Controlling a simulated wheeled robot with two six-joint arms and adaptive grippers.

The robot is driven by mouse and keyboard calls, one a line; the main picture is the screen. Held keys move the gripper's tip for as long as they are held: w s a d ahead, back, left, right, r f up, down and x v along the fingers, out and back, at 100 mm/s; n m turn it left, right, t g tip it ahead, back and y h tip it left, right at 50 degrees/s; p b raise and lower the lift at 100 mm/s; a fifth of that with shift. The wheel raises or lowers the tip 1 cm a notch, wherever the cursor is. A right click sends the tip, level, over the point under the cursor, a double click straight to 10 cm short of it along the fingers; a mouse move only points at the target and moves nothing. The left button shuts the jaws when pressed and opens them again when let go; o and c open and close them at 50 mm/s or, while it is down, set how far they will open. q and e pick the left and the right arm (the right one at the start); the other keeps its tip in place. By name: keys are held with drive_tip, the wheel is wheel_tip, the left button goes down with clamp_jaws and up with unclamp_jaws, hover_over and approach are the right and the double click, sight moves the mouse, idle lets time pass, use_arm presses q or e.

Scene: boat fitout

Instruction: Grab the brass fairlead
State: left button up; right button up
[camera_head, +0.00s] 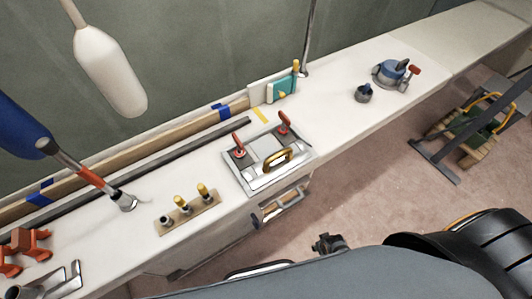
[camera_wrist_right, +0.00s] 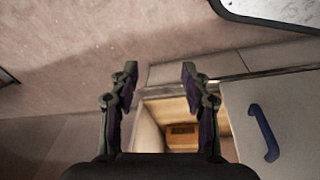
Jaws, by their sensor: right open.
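The brass fairlead (camera_head: 277,160) appears as a golden oval loop at the front side of a metal fixture plate (camera_head: 246,182) on the white counter, in the head view. Two red-handled clamps (camera_head: 238,145) stand at the back of the plate. My right gripper (camera_head: 328,243) shows small and dark in front of the counter, apart from the fairlead. In the right wrist view it (camera_wrist_right: 160,72) is open with nothing between its fingers, and the fairlead does not show there. My left gripper is not in view.
A wooden strip (camera_head: 172,225) with brass-topped pegs lies left of the plate. Orange clamps (camera_head: 25,248) sit at the far left. A blue-topped device (camera_head: 389,73) and a small dark cup (camera_head: 363,93) stand further right. A white fender (camera_head: 110,70) hangs at upper left. Counter between plate and cup is clear.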

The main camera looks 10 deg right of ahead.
drive_tip(key=w+r+p, duration=0.1)
drive_tip(key=w+r, duration=0.2)
drive_tip(key=r, duration=0.4)
drive_tip(key=w+r+t+p, duration=0.1)
drive_tip(key=w+r, duration=0.2)
drive_tip(key=r, duration=0.3)
drive_tip(key=w+r+p, duration=0.2)
drive_tip(key=w+r, duration=0.1)
drive_tip(key=r, duration=0.4)
wheel_tip(320, 180, up, 19)
drive_tip(key=m+t+y+p, duration=0.3)
drive_tip(key=m+t+p, duration=0.1)
drive_tip(key=m, duration=1)
hover_over(282, 153)
drive_tip(key=s+d, duration=0.2)
drive_tip(key=s, duration=0.2)
drive_tip(key=x, duration=0.4)
drive_tip(key=shift+f, duration=0.4)
drive_tip(key=x, duration=0.3)
drive_tip(key=a+p+x, duration=0.1)
drive_tip(key=x, duration=0.1)
drive_tip(key=shift+s+f, duration=0.25)
drive_tip(key=shift+s+d, duration=0.1)
drive_tip(key=c, duration=0.5)
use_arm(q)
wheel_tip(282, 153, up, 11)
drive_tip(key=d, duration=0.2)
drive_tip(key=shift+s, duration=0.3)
use_arm(e)
clamp_jaws()
